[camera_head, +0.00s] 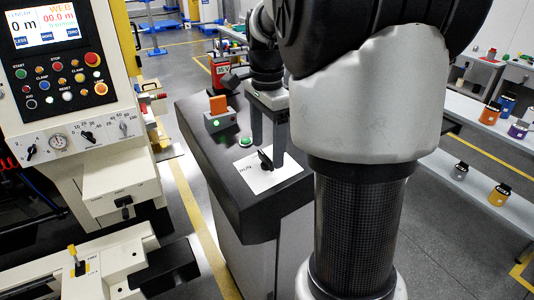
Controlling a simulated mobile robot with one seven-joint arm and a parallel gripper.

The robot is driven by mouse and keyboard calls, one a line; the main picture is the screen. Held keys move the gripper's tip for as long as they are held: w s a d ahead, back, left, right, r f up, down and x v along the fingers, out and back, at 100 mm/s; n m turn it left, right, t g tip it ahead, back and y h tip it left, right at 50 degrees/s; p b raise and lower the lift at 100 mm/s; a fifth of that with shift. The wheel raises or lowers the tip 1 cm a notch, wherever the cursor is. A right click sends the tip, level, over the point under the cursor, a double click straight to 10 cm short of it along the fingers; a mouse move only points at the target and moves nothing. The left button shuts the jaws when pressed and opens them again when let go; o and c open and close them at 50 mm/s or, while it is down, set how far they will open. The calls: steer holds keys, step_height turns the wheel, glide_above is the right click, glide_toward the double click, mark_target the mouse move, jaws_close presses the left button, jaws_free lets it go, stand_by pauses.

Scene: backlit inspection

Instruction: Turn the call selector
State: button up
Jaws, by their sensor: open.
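A black selector knob (265,159) stands on a white label plate (268,181) on top of the dark console. It looks to be the call selector; the small lettering on the plate seems to read "RUN". My gripper (268,152) points down over the plate and is open, with nothing held. One finger is left of and behind the knob, the other close on its right side. I cannot tell whether either finger touches the knob. My arm's large grey links hide what lies to the right of the gripper.
A green button (245,142) and a grey box with an orange top (219,113) sit on the console (231,188) near the knob. A machine control panel (61,67) stands at left. Benches with colored containers (489,113) are at right. Floor shows between machine and console.

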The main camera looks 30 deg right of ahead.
steer(key=shift+f, duration=1.1)
steer(key=c, duration=1)
steer(key=shift+c, duration=0.2)
